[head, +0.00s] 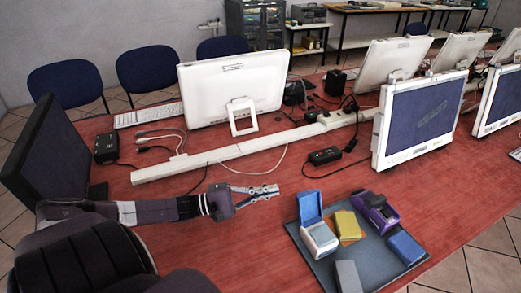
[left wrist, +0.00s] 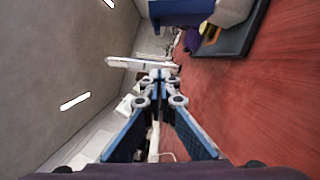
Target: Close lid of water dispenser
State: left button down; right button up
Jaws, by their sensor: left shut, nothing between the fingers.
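A small white box with a blue lid (head: 310,207), which seems to be the water dispenser (head: 320,240), stands at the left of a grey tray (head: 405,268). Its blue lid stands raised at the back. My left gripper (head: 277,189) is shut and empty, above the table to the left of the box, apart from it. In the left wrist view the fingers (left wrist: 158,76) come together with nothing between them; a blue and white object (left wrist: 232,14), likely the box, shows at the top. My right gripper is not in view.
The tray also holds a yellow block (head: 347,225), a purple object (head: 376,212), a blue block (head: 406,247) and a grey block (head: 348,276). Monitors (head: 232,92) and a white cable channel (head: 245,148) lie behind. Red table is clear in front of my left gripper.

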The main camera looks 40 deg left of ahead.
aim_at(308, 206)
pick_arm(q)
jog(key=x, duration=0.5)
jog(key=d, duration=0.1)
jog(key=s+d+p, duration=0.1)
jog(key=d+r+p, duration=0.1)
jog(key=shift+s+r, duration=0.1)
jog(key=shift+s, duration=0.2)
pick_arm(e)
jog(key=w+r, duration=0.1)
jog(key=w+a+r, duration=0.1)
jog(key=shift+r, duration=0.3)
pick_arm(q)
jog(key=shift+r+p, duration=0.1)
jog(key=shift+p, duration=0.25)
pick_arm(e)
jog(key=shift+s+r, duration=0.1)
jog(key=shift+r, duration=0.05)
